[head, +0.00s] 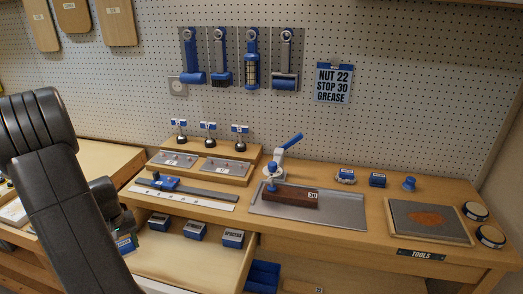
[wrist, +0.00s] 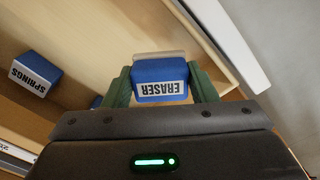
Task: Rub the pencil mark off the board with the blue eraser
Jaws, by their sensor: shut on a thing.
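The blue eraser (wrist: 160,72), with a white ERASER label, sits between the two green fingers of my gripper (wrist: 160,88) in the wrist view. The fingers are shut on its sides. A pale edge shows at its far side. In the head view my gripper (head: 130,224) is over the left end of the open drawer (head: 178,262), and a blue labelled block (head: 125,243) shows just below it. I cannot make out a pencil mark. A brown block marked 30 (head: 291,197) lies on a metal plate at the clamp; I cannot tell whether it is the board meant.
A SPRINGS box (wrist: 36,73) stands in the drawer; several blue-and-white boxes show there in the head view. The bench holds a ruler (head: 182,199), a clamp (head: 275,172), and a grey panel with an orange patch (head: 400,212). Tools hang on the pegboard.

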